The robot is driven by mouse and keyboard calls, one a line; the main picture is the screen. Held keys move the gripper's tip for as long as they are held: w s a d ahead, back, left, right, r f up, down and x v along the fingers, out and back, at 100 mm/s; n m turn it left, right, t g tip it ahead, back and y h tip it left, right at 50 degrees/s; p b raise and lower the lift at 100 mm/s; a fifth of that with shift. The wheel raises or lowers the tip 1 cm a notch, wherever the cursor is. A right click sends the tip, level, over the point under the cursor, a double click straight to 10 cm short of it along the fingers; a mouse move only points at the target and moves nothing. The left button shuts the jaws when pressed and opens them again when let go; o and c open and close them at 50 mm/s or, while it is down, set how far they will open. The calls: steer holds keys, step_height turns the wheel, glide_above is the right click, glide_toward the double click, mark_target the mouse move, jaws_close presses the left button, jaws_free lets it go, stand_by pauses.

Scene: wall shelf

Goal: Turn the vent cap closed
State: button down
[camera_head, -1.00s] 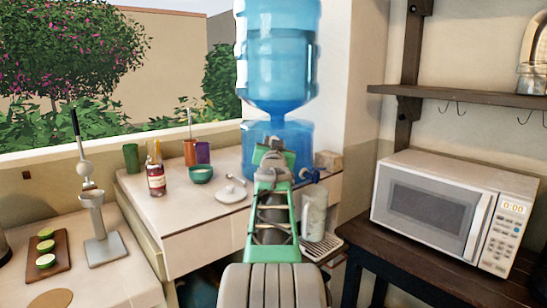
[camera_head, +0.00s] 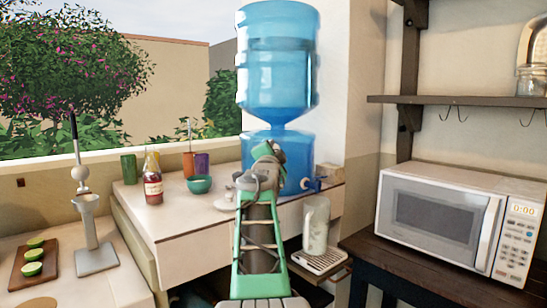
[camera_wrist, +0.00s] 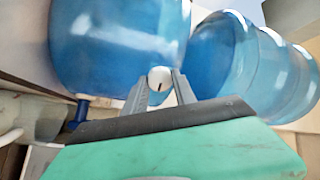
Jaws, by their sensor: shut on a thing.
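The vent cap (camera_wrist: 158,74) is a small round white knob with a dark mark, on the blue water dispenser in the wrist view. My gripper (camera_wrist: 159,90) has one finger on either side of the cap and is shut on it. In the head view, my gripper (camera_head: 268,153) reaches the front of the lower blue container (camera_head: 252,147), and hides the cap there. The large blue bottle (camera_head: 278,60) stands upright above that container. It also shows in the wrist view (camera_wrist: 225,60).
A blue tap (camera_head: 314,184) sticks out right of my gripper, above a clear pitcher (camera_head: 316,225) on a drip tray (camera_head: 322,258). A teal bowl (camera_head: 199,186) and a sauce bottle (camera_head: 153,186) stand on the counter to the left. A microwave (camera_head: 455,220) stands at the right.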

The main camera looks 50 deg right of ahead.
steer(key=shift+a+r+m, duration=0.1)
steer(key=shift+r+m, duration=0.1)
steer(key=shift+m, duration=0.3)
steer(key=c, duration=1)
jaws_free()
steer(key=shift+f, duration=0.2)
steer(key=b+v, duration=0.1)
steer(key=v, duration=0.6)
steer(key=shift+s+a, duration=0.2)
steer(key=shift+a, duration=0.05)
